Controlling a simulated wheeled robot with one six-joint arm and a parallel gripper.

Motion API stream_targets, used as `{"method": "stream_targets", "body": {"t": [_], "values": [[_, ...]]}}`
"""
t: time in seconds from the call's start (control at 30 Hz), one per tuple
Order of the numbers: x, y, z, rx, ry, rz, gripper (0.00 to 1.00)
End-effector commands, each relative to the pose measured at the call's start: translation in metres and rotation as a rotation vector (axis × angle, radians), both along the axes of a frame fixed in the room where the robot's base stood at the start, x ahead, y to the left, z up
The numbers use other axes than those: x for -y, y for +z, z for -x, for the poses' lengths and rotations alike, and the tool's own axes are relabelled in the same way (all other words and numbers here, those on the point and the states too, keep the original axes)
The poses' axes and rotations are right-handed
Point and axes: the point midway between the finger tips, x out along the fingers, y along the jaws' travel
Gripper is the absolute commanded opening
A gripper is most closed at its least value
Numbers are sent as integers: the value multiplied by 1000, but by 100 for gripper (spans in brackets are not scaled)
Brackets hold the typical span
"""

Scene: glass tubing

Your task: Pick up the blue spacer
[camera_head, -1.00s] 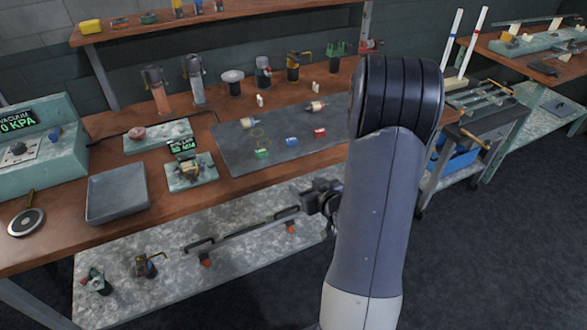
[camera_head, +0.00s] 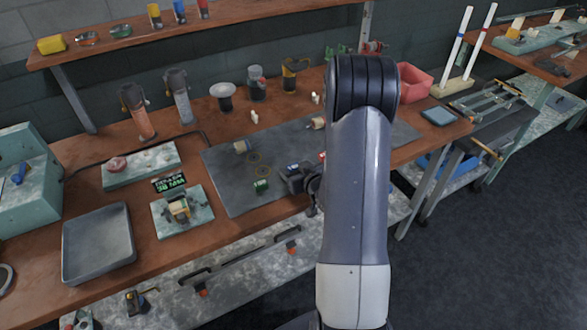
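The blue spacer (camera_head: 292,167) is on the dark mat (camera_head: 230,162), mostly hidden behind my gripper; only a small bit of it shows. My gripper (camera_head: 297,178) is over the front part of the mat, close to the blue spacer in the picture. I cannot tell whether it touches the spacer, and its fingers are too dark and small to show whether they are open or shut.
A green spacer (camera_head: 262,186) lies just left of my gripper, and a red spacer (camera_head: 322,156) lies to its right, partly behind my arm. A grey tray (camera_head: 97,243) and a small fixture (camera_head: 180,206) stand left. Upright tools line the back.

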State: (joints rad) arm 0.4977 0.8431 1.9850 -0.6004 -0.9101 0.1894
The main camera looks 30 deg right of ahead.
Motion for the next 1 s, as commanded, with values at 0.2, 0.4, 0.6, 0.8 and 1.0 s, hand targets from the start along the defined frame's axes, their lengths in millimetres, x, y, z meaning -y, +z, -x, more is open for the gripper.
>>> {"method": "stream_targets", "body": {"t": [0.2,0.4,0.6,0.8,1.0], "values": [[0,0,0,0,0,0,45],[0,0,0,0,0,0,28],[0,0,0,1,0,0,14],[0,1,0,1,0,0,14],[0,8,0,2,-1,1,14]]}}
